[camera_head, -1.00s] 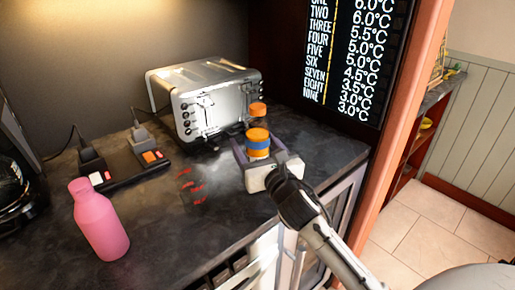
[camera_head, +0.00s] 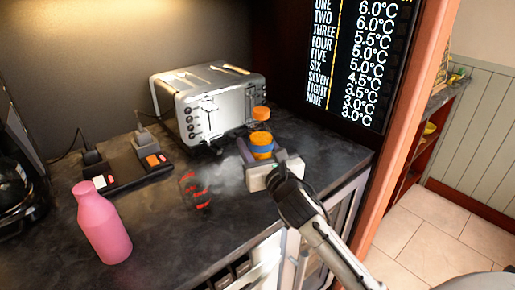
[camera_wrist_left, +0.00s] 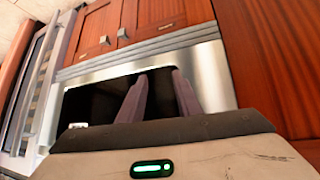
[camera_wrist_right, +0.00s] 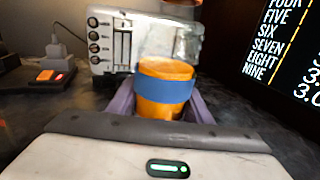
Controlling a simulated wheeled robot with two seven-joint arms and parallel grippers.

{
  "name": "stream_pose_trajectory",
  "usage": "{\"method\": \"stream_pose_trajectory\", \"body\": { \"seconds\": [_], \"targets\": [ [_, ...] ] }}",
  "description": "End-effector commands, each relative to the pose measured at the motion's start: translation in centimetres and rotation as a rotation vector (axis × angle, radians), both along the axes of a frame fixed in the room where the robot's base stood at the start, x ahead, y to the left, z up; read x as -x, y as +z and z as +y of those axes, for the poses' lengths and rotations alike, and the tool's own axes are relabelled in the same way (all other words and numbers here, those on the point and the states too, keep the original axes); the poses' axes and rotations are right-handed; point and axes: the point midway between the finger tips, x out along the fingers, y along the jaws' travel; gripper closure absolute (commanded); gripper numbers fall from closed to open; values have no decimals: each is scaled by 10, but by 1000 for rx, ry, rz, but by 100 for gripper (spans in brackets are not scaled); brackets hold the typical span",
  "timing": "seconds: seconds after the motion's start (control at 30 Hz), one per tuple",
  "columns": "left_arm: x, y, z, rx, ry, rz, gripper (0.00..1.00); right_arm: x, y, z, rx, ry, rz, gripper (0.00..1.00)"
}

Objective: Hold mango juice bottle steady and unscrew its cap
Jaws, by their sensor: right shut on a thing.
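The mango juice bottle (camera_head: 261,144) stands upright on the dark counter, in front of the toaster. It has orange juice below, a blue band, a clear upper part and an orange cap (camera_head: 261,113) on top. My right gripper (camera_head: 272,162) is shut on its lower body from the front. In the right wrist view the bottle (camera_wrist_right: 165,85) sits between the purple fingers, with its clear upper part against the toaster. My left gripper (camera_wrist_left: 159,73) shows only in its own wrist view. Its fingers are apart and empty, facing a steel-fronted appliance and wooden cabinets.
A silver toaster (camera_head: 208,100) stands close behind the bottle. A pink bottle (camera_head: 102,225) stands at the front left. A clear glass with red marks (camera_head: 194,190) and pale vapour are left of my right gripper. A power strip (camera_head: 130,172) lies further left.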

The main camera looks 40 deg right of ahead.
Motion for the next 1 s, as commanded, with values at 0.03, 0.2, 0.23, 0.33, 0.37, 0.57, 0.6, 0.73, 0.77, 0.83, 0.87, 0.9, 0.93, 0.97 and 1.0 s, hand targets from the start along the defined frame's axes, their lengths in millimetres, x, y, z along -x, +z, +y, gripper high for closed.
{"method": "stream_pose_trajectory", "body": {
  "seconds": [0.03, 0.2, 0.23, 0.33, 0.37, 0.57, 0.6, 0.73, 0.77, 0.83, 0.87, 0.9, 0.93, 0.97, 1.0],
  "targets": [
    [0, 2, 0, 0, 0, 1, 69, 0, 12, 0, 6, 1, -10, 88],
    [1, 9, 0, 0, 0, 2, 69, 0, 46, 0, 8, 2, -13, 88],
    [1, 10, 0, -1, 0, 3, 69, 0, 53, 0, 8, 2, -12, 88],
    [1, 13, 0, -1, 0, 3, 69, 0, 72, 0, 6, 1, -12, 88],
    [1, 14, 0, -1, 0, 3, 69, 0, 76, 0, 6, 1, -11, 88],
    [1, 17, 0, -1, 0, 3, 69, 0, 96, 0, 3, 0, -7, 88],
    [1, 17, 0, 0, 0, 2, 69, 0, 98, 0, 3, 0, -7, 88],
    [1, 17, 0, 0, 0, 2, 69, 0, 99, 0, 2, 0, -6, 88],
    [1, 17, 0, 0, 0, 2, 69, 0, 99, 0, 2, 0, -6, 88],
    [1, 17, 0, 0, 0, 2, 69, 0, 99, 0, 2, 0, -6, 88],
    [0, 17, 0, 0, 0, 2, 69, 0, 99, 0, 2, 0, -6, 88],
    [0, 17, 0, 0, 0, 2, 69, 0, 99, 0, 2, 0, -6, 60],
    [0, 17, 0, 0, 0, 2, 69, 0, 99, 0, 2, 0, -6, 65],
    [0, 17, 0, 0, 0, 2, 69, 0, 99, 0, 2, 0, -6, 70],
    [0, 17, 0, 0, 0, 1, 69, 0, 99, 0, 2, 0, -6, 77]
  ]
}}
